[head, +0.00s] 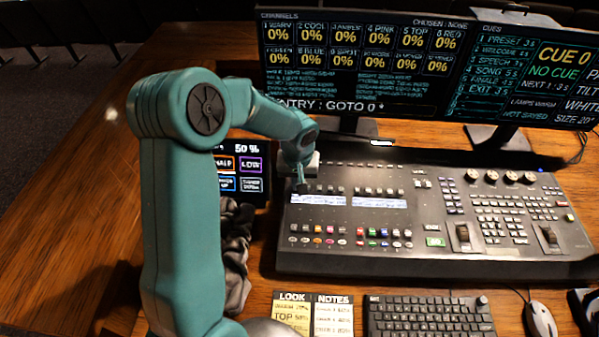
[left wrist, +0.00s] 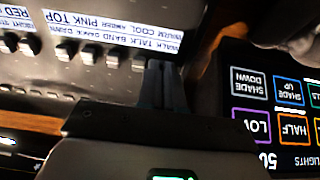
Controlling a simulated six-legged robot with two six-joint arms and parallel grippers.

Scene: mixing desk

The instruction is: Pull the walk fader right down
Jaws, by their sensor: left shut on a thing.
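The mixing desk (head: 430,262) stands on the table, with a row of faders above white label strips (head: 380,202). My left gripper (head: 301,184) is at the left end of that row. In the left wrist view my left gripper (left wrist: 164,84) is shut beside the label WALK (left wrist: 174,46), on the walk fader, whose cap is hidden between the fingers. The neighbouring fader caps (left wrist: 113,57) stand in a line at about the fingertips' level. How far along its slot the walk fader sits cannot be told. My right gripper is not in view.
A small touch screen (head: 243,170) stands left of the desk, close to my left arm; it also shows in the left wrist view (left wrist: 275,115). A dark crumpled cloth (head: 236,250) lies below it. Two monitors (head: 360,65) stand behind. Notes (head: 312,314), a keyboard (head: 430,316) and a mouse (head: 540,320) lie in front.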

